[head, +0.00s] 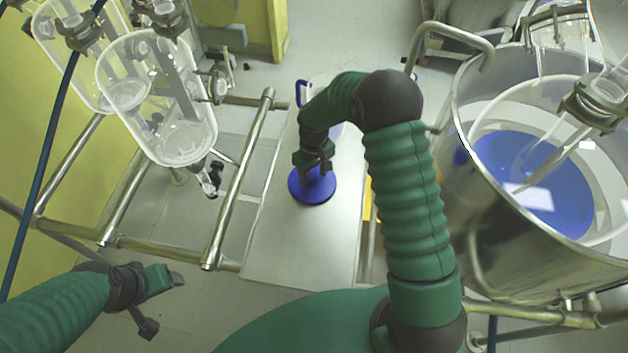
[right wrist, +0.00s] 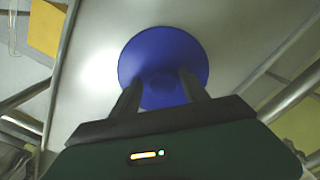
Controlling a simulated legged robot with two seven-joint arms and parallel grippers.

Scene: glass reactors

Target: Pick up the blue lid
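The blue lid (head: 313,192) lies flat on the pale metal table, a round disc with a raised knob in its middle. It also shows in the right wrist view (right wrist: 160,45). My right gripper (head: 318,170) is right over the lid, pointing down. In the right wrist view its two fingers (right wrist: 158,92) are apart, one on each side of the knob, and look open; firm contact does not show. My left gripper (head: 165,283) is at the lower left, away from the lid and empty; its finger gap is unclear.
The table (head: 300,235) is clear in front of the lid. A pale container with a blue handle (head: 301,92) stands behind, partly hidden by my right arm. Glass reactors (head: 160,100) on a pipe frame stand left; a large steel vessel (head: 475,225) stands right.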

